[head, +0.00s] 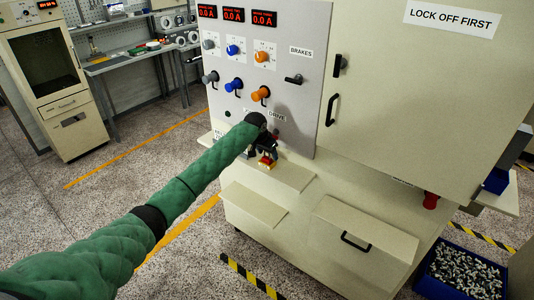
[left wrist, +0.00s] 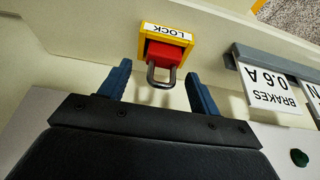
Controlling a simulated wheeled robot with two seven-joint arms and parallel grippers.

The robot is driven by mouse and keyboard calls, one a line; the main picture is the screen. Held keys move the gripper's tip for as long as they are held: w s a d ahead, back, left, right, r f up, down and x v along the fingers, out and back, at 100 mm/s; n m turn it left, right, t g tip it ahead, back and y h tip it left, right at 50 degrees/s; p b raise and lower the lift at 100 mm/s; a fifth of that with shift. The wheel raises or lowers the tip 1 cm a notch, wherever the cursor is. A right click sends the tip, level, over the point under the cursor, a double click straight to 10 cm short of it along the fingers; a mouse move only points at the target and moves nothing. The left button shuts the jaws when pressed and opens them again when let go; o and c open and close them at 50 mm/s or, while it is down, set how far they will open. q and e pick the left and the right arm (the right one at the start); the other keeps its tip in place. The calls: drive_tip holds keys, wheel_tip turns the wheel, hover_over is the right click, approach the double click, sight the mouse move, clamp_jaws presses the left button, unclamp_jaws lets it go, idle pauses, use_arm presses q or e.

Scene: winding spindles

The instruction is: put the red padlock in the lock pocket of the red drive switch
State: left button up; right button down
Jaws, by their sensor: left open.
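The red padlock (left wrist: 163,54) sits in a yellow pocket (left wrist: 167,33) marked LOCK in the left wrist view. Its grey shackle points out toward my gripper. In the head view the padlock (head: 268,158) is a small red patch just past my gripper. My left gripper (left wrist: 158,69) is open, its blue fingers on either side of the shackle and apart from it. In the head view my left gripper (head: 264,148) is at the lower part of the panel, under a partly covered DRIVE label. My arm and gripper hide much there, so I cannot make out the red drive switch clearly. My right gripper is out of view.
The grey panel (head: 292,120) carries several knobs, red displays and a BRAKES label. A BRAKES 0.6 A plate (left wrist: 270,90) is right of my gripper in the wrist view. A beige ledge (head: 290,176) lies below the panel. A blue bin (head: 440,285) stands at lower right.

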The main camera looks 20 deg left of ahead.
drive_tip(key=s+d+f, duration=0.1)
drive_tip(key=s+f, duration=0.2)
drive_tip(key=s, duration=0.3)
use_arm(q)
drive_tip(key=b+v, duration=0.2)
drive_tip(key=shift+s+r, duration=0.2)
drive_tip(key=shift+r, duration=0.15)
drive_tip(key=shift+b+v, duration=0.95)
drive_tip(key=shift+v, duration=1.55)
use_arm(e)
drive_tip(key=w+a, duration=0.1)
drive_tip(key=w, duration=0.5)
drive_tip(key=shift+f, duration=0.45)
use_arm(q)
drive_tip(key=shift+w, duration=0.1)
